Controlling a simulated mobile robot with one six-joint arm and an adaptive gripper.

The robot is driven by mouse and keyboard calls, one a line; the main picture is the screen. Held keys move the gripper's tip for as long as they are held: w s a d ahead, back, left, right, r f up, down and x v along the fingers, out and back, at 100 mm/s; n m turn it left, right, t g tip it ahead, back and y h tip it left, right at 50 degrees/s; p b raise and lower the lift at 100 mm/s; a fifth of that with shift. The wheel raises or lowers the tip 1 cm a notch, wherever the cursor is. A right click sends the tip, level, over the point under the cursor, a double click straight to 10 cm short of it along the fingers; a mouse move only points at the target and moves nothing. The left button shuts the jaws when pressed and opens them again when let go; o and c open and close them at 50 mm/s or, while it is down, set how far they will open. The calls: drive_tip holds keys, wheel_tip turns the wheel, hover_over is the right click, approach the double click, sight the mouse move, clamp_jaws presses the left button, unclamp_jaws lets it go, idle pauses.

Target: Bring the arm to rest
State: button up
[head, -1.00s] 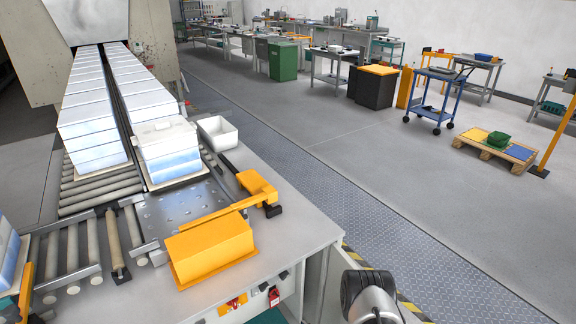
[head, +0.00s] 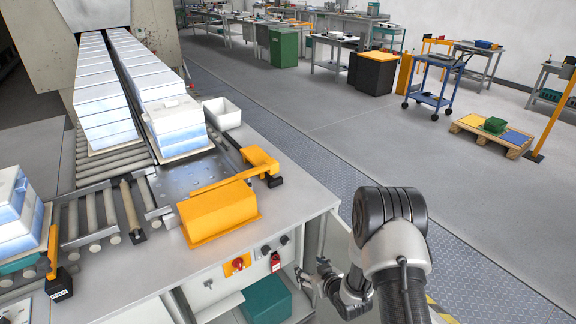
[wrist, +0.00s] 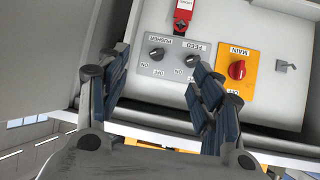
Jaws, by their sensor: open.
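My gripper (head: 318,276) hangs low beside the front of the bench, at the end of my folded arm in the lower right of the head view. In the wrist view my gripper (wrist: 160,88) has its two dark padded fingers spread apart, with nothing between them. Beyond the fingers is a control panel, seen upside down. It has a red main switch (wrist: 237,70) on a yellow plate, black pusher and feed knobs (wrist: 174,56) on a grey plate, and a red tag (wrist: 183,14). The fingers appear apart from the panel, though the exact gap is unclear.
The bench (head: 300,208) carries an orange cover (head: 220,212) and an orange arm-like part (head: 260,162). White-blue block stacks (head: 178,127) stand on the rollers. A teal bin (head: 266,300) sits under the bench.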

drive_tip(key=s+d+r+m+g+h, duration=0.1)
drive_tip(key=s+d+r+h, duration=0.2)
drive_tip(key=r, duration=1)
drive_tip(key=s+d+r+m+g+h, duration=0.1)
drive_tip(key=s+d+r, duration=0.3)
drive_tip(key=r, duration=1)
drive_tip(key=s+r+m+g, duration=0.1)
drive_tip(key=s+r, duration=0.2)
drive_tip(key=s, duration=0.6)
drive_tip(key=s+r+m+g, duration=0.1)
drive_tip(key=s+r, duration=0.2)
drive_tip(key=s, duration=0.7)
drive_tip(key=s+r+g, duration=0.1)
drive_tip(key=s+r, duration=0.3)
drive_tip(key=s, duration=0.6)
drive_tip(key=shift+m+g, duration=0.4)
drive_tip(key=shift+w+a, duration=0.1)
drive_tip(key=shift+c, duration=0.5)
